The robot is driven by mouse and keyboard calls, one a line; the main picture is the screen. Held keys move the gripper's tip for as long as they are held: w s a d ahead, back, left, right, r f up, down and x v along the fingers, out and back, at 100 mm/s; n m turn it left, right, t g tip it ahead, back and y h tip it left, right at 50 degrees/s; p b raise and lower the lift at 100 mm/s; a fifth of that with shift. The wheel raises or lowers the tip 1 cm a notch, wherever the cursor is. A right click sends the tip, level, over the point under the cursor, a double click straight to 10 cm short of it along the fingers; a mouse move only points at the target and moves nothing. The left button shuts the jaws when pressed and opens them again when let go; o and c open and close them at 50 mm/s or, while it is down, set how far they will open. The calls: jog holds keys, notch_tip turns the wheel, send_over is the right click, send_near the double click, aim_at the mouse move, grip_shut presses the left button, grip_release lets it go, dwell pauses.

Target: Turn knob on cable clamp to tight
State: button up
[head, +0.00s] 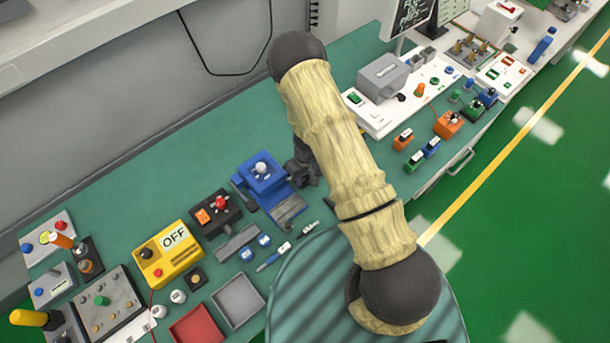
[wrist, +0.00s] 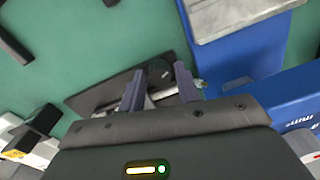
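My gripper (wrist: 160,88) is open, with its two dark fingers apart. I cannot tell whether the fingers touch the knob. In the head view my gripper (head: 304,172) is low over the bench, right beside a blue device (head: 250,187) with a pale round knob on top. The fingers and dark knob are mostly hidden there by my arm.
The blue device (wrist: 291,112) and a grey block (wrist: 235,17) lie close to the right in the wrist view. A yellow box marked OFF (head: 168,255) and red and grey trays stand left. A white panel (head: 385,117) stands right.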

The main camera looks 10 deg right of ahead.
aim_at(307, 177)
jog(key=c, duration=0.7)
jog(key=shift+m+b, duration=0.6)
jog(key=shift+m, duration=0.2)
jog(key=o, duration=0.7)
jog(key=shift+r, duration=0.1)
notch_tip(307, 177, up, 17)
jog(key=b, duration=0.1)
jog(key=shift+d+b, duration=0.3)
